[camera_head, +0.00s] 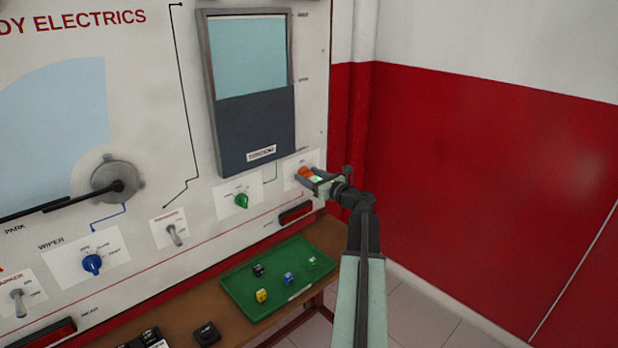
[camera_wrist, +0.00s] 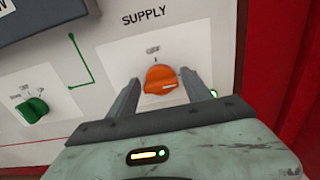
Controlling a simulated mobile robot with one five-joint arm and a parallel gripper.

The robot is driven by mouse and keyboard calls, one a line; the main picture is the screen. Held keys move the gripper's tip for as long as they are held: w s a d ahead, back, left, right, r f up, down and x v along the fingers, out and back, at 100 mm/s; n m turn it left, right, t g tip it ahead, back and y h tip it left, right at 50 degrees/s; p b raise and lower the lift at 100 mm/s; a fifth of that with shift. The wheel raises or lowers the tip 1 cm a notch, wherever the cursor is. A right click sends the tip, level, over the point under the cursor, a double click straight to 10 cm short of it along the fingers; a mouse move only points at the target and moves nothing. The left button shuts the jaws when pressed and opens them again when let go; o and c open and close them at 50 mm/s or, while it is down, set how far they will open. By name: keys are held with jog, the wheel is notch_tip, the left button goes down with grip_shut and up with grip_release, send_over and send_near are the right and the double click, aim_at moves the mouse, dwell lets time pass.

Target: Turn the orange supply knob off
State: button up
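The orange supply knob (camera_wrist: 161,79) sits on a white plate below the word SUPPLY in the wrist view. A pale mark on its right side points to the right, and an OFF label is printed above it. In the head view the knob (camera_head: 305,172) is at the lower right of the panel, partly hidden by my gripper. My gripper (camera_wrist: 163,92) is open, with one finger to the left and one to the right of the knob. I see gaps between the fingers and the knob. My gripper also shows in the head view (camera_head: 311,177).
A green knob (camera_head: 241,201) is left of the supply knob. A dark red block (camera_head: 296,213) sits below it on the panel. A green tray (camera_head: 247,306) with several small coloured pieces lies on the wooden bench. A red and white wall (camera_head: 480,180) stands to the right.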

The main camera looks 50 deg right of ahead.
jog(key=c, duration=0.9)
jog(key=shift+a+f, duration=0.1)
jog(key=shift+c, duration=0.2)
jog(key=shift+n, duration=0.3)
jog(key=n, duration=0.2)
jog(key=shift+n, duration=0.4)
jog(key=n, duration=0.5)
jog(key=shift+a, duration=0.1)
jog(key=n, duration=0.5)
jog(key=shift+n, duration=2.2)
jog(key=shift+f, duration=0.1)
